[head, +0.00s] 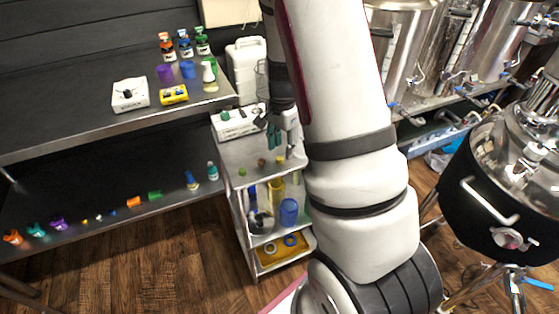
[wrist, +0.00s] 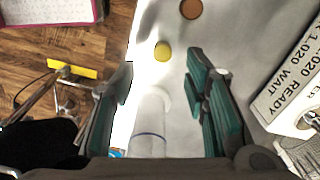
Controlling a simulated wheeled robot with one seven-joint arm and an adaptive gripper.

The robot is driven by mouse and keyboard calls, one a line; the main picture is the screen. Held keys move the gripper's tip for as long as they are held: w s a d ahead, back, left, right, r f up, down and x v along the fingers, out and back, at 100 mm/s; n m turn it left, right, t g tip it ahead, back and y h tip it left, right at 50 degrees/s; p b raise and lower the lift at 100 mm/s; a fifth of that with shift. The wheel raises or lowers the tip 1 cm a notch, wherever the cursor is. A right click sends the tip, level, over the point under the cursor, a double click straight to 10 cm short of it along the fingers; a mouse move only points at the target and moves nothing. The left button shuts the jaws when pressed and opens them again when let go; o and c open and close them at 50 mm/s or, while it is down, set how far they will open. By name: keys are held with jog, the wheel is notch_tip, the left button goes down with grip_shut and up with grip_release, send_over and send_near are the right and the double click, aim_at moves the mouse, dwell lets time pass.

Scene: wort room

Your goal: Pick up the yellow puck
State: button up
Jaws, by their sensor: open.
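The yellow puck (wrist: 162,51) lies on the pale top of the cart in the wrist view, ahead of the fingertips and between their lines. In the head view it shows as a small yellow spot (head: 280,160) just below my gripper (head: 281,138). In the wrist view my gripper (wrist: 160,88) has its two dark green-padded fingers wide apart, with no puck between them. A pale, translucent cylinder (wrist: 150,125) with a blue ring shows between the fingers, nearer the camera than the puck. I cannot tell whether a finger touches it.
A brown puck (wrist: 190,9) lies beyond the yellow one; a green puck (head: 242,172) sits further left on the cart (head: 232,158). A white lettered box (wrist: 290,85) stands right of my fingers. The cart's edge runs close on the left. A shelf bench (head: 60,130) stands left.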

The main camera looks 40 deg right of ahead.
aim_at(280, 158)
jog(key=shift+w+a+f, duration=0.1)
jog(key=shift+a+f, duration=0.05)
jog(key=shift+f, duration=0.8)
jog(key=shift+w+a+f, duration=0.1)
jog(key=shift+a+f, duration=0.05)
jog(key=shift+f, duration=0.8)
jog(key=c, duration=0.8)
jog(key=shift+o, duration=0.2)
